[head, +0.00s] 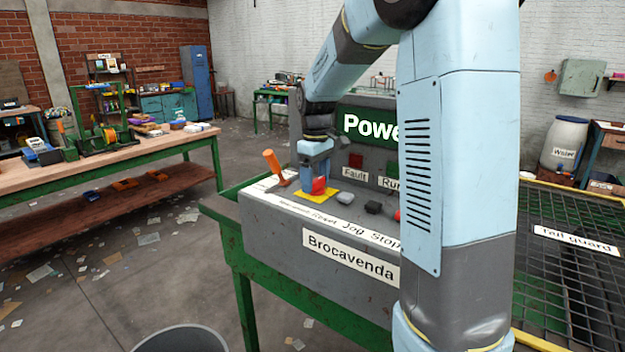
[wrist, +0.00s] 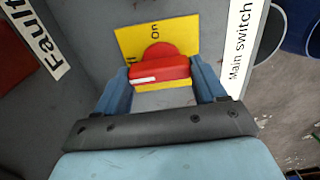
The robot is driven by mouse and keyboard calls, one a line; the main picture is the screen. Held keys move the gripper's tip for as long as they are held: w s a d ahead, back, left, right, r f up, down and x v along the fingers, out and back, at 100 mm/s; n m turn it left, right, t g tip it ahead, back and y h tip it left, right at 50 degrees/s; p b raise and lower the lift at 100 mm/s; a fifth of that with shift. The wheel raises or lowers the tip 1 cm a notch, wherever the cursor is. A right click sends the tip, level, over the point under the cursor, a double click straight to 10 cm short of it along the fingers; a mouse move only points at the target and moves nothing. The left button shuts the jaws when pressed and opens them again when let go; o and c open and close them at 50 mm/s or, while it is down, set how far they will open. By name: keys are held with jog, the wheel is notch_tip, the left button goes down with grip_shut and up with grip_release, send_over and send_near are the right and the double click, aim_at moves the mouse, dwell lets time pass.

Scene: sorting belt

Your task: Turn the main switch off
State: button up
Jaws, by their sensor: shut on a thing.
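The main switch is a red rotary knob (wrist: 160,69) on a yellow plate (wrist: 192,38), with a bar-shaped handle carrying a white mark. "On" is printed at the plate's top in the wrist view; lettering at its left edge is partly hidden by a finger. My gripper (wrist: 160,80) is shut on the bar, one blue finger at each end. A "Main switch" label (wrist: 239,45) lies to the right. In the head view, my gripper (head: 317,180) reaches down onto the red knob (head: 318,187) over the yellow plate (head: 318,203) on the grey console.
An orange-handled lever (head: 272,164) stands left of my gripper on the console (head: 270,222). Grey and black buttons (head: 373,207) sit to the right. Behind are the Fault (head: 355,173) and Run labels and a lit green "Power" panel (head: 362,124). My arm hides the console's right part.

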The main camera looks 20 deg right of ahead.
aim_at(315, 179)
jog(key=shift+w+a+r, duration=0.1)
jog(key=o, duration=1)
jog(key=shift+o, duration=0.2)
notch_tip(315, 179, up, 14)
jog(key=shift+f, duration=0.2)
jog(key=s+f+m+t, duration=0.2)
jog(key=s+f+m, duration=0.1)
jog(key=s, duration=1.1)
jog(key=s+a+f+m+t, duration=0.1)
jog(key=s+f+m+t, duration=0.2)
jog(key=s, duration=1.2)
jog(key=shift+f+m+t, duration=0.3)
jog(key=shift+m, duration=0.4)
